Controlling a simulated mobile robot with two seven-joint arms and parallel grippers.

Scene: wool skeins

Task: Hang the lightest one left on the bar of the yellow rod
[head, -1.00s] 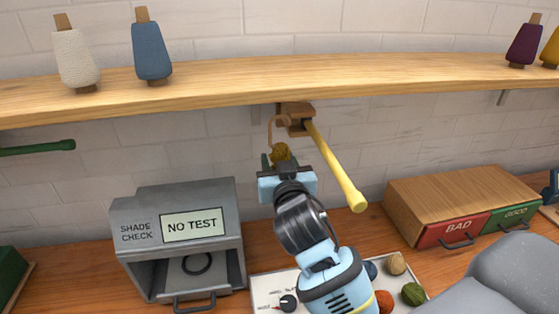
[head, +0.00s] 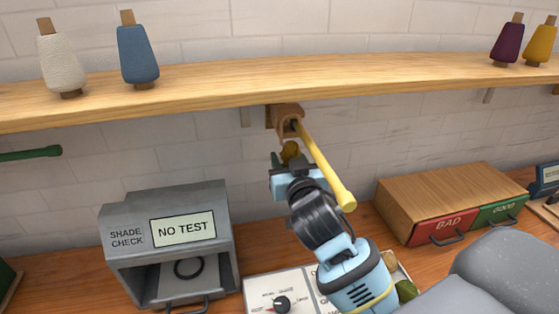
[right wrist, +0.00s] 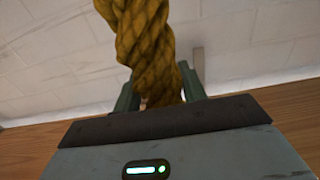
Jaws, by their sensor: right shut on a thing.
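The yellow rod (head: 325,165) juts out from a wooden block under the shelf. My right gripper (head: 288,164) is just left of the rod in the head view, shut on a mustard skein (head: 290,149). The skein shows larger in the right wrist view (right wrist: 145,40) as a thick twisted rope, rising from between the green fingers (right wrist: 160,90). In the head view only a small part of the skein shows, close to the rod's base; I cannot tell whether it touches or goes around the rod. No other skeins are clearly visible. My left gripper is not in view.
Several yarn cones, such as a blue one (head: 138,55), stand on the shelf (head: 330,80). A grey shade-check box (head: 165,240) reads "NO TEST". A wooden box (head: 450,195) has BAD and GOOD drawers. A green rod (head: 30,154) is at left.

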